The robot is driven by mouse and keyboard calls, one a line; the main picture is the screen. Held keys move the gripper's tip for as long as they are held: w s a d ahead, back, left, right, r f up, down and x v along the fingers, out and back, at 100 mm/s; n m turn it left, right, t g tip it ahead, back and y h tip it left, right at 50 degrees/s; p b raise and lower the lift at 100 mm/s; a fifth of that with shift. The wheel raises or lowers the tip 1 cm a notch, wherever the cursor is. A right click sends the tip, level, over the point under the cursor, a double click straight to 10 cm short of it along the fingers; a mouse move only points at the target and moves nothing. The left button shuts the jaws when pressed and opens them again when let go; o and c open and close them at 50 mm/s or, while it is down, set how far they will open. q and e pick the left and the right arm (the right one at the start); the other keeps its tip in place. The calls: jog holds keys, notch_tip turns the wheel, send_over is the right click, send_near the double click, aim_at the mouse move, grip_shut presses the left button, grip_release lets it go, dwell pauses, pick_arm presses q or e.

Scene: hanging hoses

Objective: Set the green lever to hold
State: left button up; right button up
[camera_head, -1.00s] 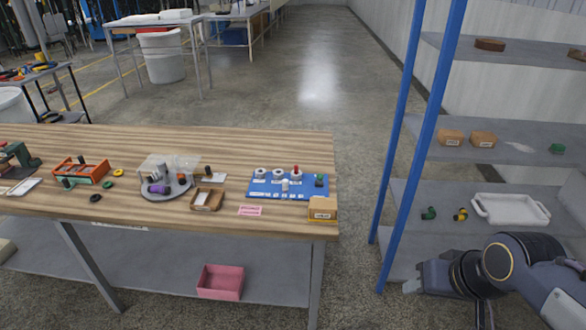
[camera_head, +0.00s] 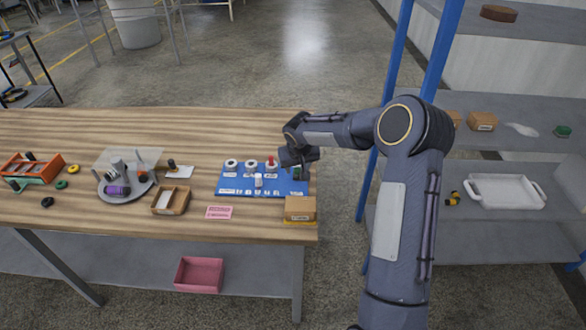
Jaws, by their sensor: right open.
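The blue control panel (camera_head: 239,181) lies on the wooden table near its right end. It carries white round dials (camera_head: 231,164), a red-topped control (camera_head: 271,162) and a white lever (camera_head: 258,181). The small green lever (camera_head: 297,174) is at the panel's right end, mostly hidden by my right gripper. My right gripper (camera_head: 298,166) is open, pointing down over that end of the panel, close around or just above the green lever. I cannot tell if it touches it. The labels are too small to read. My left gripper is out of view.
A cardboard box (camera_head: 300,207) sits at the table's front right corner, close to the panel. A pink label (camera_head: 219,212) and a wooden tray (camera_head: 171,199) lie to the left. A blue-posted shelf (camera_head: 366,196) stands right of the table, behind my arm.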

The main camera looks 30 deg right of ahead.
aim_at(298, 169)
jog(key=shift+x, duration=2.05)
jog(key=shift+s, duration=0.1)
grip_shut()
